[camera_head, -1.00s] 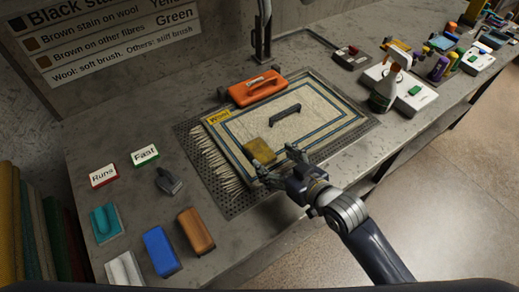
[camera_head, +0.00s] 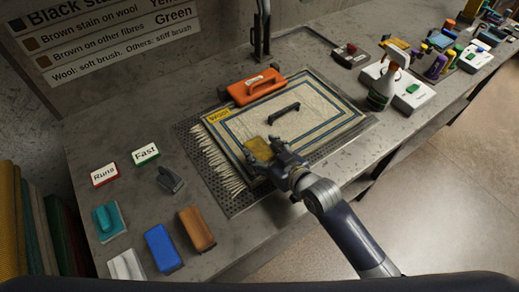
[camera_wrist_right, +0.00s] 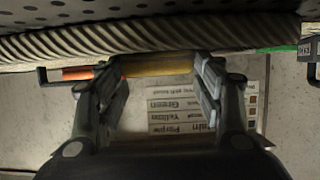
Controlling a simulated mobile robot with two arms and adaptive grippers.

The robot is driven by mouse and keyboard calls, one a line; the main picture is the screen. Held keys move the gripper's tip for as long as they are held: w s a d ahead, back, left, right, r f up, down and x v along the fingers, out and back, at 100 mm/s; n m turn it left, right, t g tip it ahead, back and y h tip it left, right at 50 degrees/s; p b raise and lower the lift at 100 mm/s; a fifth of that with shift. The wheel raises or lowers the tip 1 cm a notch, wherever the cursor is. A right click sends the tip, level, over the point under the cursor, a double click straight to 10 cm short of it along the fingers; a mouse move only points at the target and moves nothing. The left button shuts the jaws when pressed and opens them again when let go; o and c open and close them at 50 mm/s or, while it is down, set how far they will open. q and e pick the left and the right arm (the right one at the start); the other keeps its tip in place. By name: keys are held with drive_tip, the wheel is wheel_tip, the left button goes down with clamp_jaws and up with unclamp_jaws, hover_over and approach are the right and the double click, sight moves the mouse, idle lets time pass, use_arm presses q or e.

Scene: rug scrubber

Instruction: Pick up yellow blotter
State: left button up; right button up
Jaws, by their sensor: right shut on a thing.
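The yellow blotter (camera_head: 258,149) is a small flat block at the near left part of the wool-labelled rug (camera_head: 335,134). My right gripper (camera_head: 274,154) is shut on it from the right and near side. In the right wrist view the yellow blotter (camera_wrist_right: 157,66) shows between the two fingertips of my right gripper (camera_wrist_right: 158,74). The fingers hide part of the blotter. I cannot tell whether it touches the rug or is just above it. My left gripper is not in view.

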drive_tip(key=shift+s+f, duration=0.15)
drive_tip(key=shift+f, duration=0.15)
drive_tip(key=c, duration=0.3)
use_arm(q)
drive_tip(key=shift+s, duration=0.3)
use_arm(e)
drive_tip(key=shift+d, duration=0.1)
drive_tip(key=shift+f, duration=0.1)
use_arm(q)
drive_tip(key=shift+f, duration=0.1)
